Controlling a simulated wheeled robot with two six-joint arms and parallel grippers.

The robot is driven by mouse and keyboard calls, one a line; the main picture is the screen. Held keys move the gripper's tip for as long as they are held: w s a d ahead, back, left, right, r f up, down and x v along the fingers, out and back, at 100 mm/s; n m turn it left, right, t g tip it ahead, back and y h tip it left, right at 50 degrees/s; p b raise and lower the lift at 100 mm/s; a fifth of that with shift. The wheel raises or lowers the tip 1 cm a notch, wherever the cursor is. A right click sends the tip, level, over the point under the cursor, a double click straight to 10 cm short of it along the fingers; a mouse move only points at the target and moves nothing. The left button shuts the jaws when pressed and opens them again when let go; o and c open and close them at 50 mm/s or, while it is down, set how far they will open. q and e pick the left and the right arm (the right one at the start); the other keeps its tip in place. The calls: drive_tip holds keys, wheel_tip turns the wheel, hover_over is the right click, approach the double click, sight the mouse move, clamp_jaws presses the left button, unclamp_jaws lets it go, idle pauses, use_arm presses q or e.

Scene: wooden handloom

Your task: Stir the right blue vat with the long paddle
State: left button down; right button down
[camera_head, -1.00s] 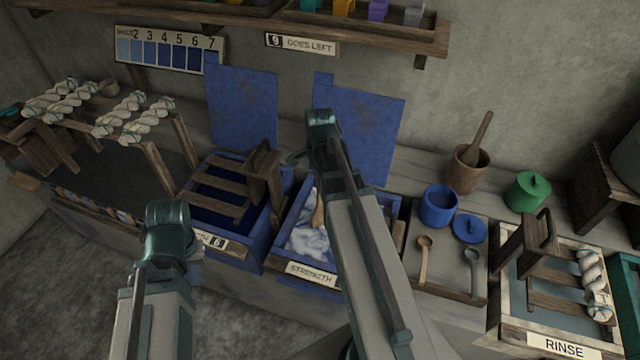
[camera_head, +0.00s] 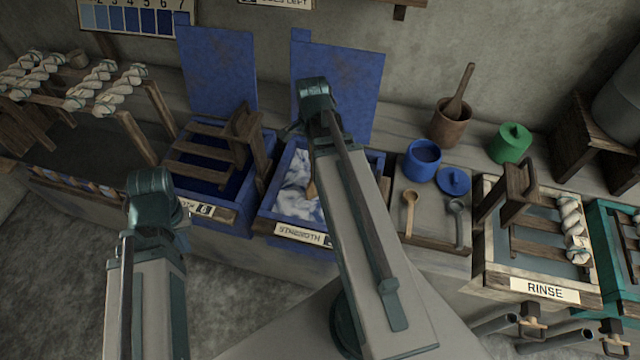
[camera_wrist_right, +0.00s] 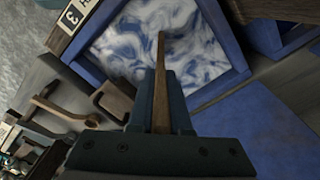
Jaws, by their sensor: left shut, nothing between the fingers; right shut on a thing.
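The right blue vat (camera_head: 280,205) stands in the middle of the head view, with white and blue swirled liquid and a STRENGTH sign on its front. It fills the upper wrist view (camera_wrist_right: 215,85). My right gripper (camera_wrist_right: 160,88) is shut on the wooden paddle (camera_wrist_right: 161,60), which reaches over the swirled liquid. I cannot tell how deep its end is. In the head view my right arm hides this gripper and most of the paddle; a short piece of the paddle (camera_head: 311,188) shows. My left gripper (camera_head: 184,214) is partly hidden behind its arm, shut and empty, in front of the left vat.
The left blue vat (camera_head: 240,210) has a wooden rack over it. Blue boards (camera_head: 217,70) stand behind the vats. A tray with spoons (camera_head: 410,212), a blue pot (camera_head: 422,160) and the RINSE trough (camera_head: 490,250) are on the right. Open floor lies at front left.

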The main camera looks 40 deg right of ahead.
drive_tip(key=s+d, duration=0.2)
drive_tip(key=d, duration=0.4)
drive_tip(key=shift+s+d, duration=0.2)
drive_tip(key=shift+s, duration=0.05)
drive_tip(key=w, duration=0.7)
drive_tip(key=a, duration=0.6)
drive_tip(key=shift+w+a, duration=0.3)
drive_tip(key=shift+s, duration=0.15)
